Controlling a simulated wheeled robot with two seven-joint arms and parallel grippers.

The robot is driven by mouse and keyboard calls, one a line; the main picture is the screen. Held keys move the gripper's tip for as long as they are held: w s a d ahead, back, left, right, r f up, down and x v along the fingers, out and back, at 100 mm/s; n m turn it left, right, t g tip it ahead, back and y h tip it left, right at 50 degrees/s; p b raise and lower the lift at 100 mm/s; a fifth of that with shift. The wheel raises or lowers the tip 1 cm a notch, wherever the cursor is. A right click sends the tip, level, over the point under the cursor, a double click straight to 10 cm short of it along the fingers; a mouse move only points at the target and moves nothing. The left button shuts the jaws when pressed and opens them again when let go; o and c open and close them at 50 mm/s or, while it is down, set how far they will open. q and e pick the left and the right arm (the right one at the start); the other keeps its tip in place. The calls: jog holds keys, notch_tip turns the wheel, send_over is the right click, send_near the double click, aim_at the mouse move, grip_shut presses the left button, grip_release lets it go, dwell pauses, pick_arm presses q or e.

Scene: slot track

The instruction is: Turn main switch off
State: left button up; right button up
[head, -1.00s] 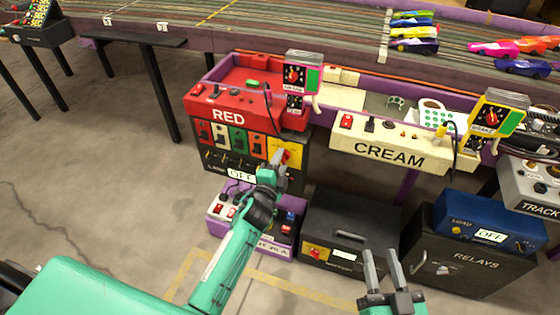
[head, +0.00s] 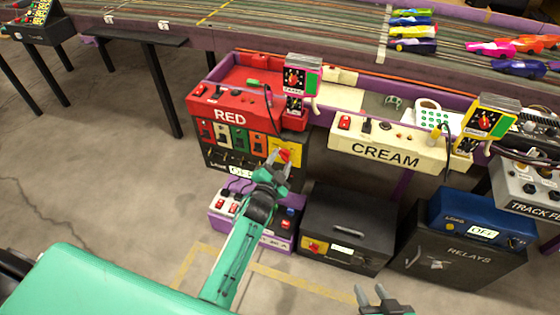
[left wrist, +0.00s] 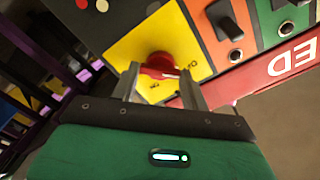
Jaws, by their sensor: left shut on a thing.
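The main switch is a red rotary knob (left wrist: 158,65) on a yellow plate (left wrist: 130,48), on the front of the black panel below the RED box. In the head view the yellow plate (head: 283,149) is at the panel's right end. My left gripper (head: 279,160) is at the knob. In the left wrist view its fingers (left wrist: 160,88) stand on either side of the knob, shut on it. The knob's exact turn is partly hidden. My right gripper (head: 371,296) is empty, fingers apart, at the bottom edge.
The red box (head: 250,112) and CREAM box (head: 388,150) hang along the track edge. A purple box (head: 255,218), a black box (head: 347,228) and the RELAYS cabinet (head: 460,265) with a blue OFF unit (head: 475,216) stand below. Floor at left is clear.

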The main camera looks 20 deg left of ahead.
pick_arm(q)
jog(key=shift+f, duration=0.15)
jog(key=o, duration=1)
jog(key=s, duration=0.4)
jog(key=s+p, duration=0.1)
jog(key=s, duration=0.4)
jog(key=s+p, duration=0.1)
jog(key=s, duration=0.3)
jog(key=shift+s+a, duration=0.25)
jog(key=shift+s, duration=0.15)
pick_arm(e)
jog(key=d+g, duration=0.1)
jog(key=s+d+h, duration=0.1)
jog(key=d+g, duration=0.1)
jog(key=shift+s+d+g+h, duration=0.3)
jog(key=shift+d, duration=0.05)
